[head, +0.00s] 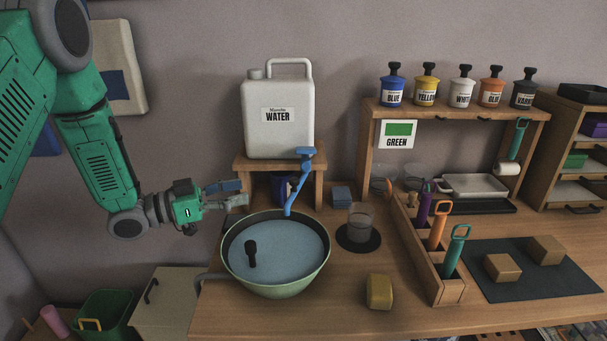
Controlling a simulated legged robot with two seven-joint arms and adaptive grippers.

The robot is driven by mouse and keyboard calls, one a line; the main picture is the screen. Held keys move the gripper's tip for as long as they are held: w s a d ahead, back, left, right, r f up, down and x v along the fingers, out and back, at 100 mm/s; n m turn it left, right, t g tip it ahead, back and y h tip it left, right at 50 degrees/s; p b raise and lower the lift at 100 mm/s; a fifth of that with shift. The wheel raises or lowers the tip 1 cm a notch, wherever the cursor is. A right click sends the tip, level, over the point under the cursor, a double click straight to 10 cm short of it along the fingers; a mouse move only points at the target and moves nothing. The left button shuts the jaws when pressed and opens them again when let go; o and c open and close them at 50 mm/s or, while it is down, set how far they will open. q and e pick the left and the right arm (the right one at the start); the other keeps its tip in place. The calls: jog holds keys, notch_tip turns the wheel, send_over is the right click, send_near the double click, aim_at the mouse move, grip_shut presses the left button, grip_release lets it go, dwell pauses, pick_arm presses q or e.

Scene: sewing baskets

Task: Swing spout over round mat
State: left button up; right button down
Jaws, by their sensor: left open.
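The blue spout (298,188) hangs at the front of the wooden stand below the white water jug (280,120). It slants down and left, with its lower end over the green basin (317,271) of water. The round black mat (345,244) lies on the table to the right of the basin, and a clear glass (361,221) stands on it. My left gripper (240,193) is open and empty, to the left of the spout and apart from it, near the basin's back left rim. My right gripper is not in view.
A dark plug-like object (251,252) shows in the basin. A yellow block (379,291) sits in front of the mat. A wooden tool rack (421,252) with upright handled tools stands to the right. A small blue block (341,196) lies behind the mat.

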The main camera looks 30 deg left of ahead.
aim_at(294, 179)
pick_arm(q)
jog(key=b+x, duration=0.1)
jog(key=x, duration=1.2)
jog(key=shift+d, duration=0.1)
grip_shut()
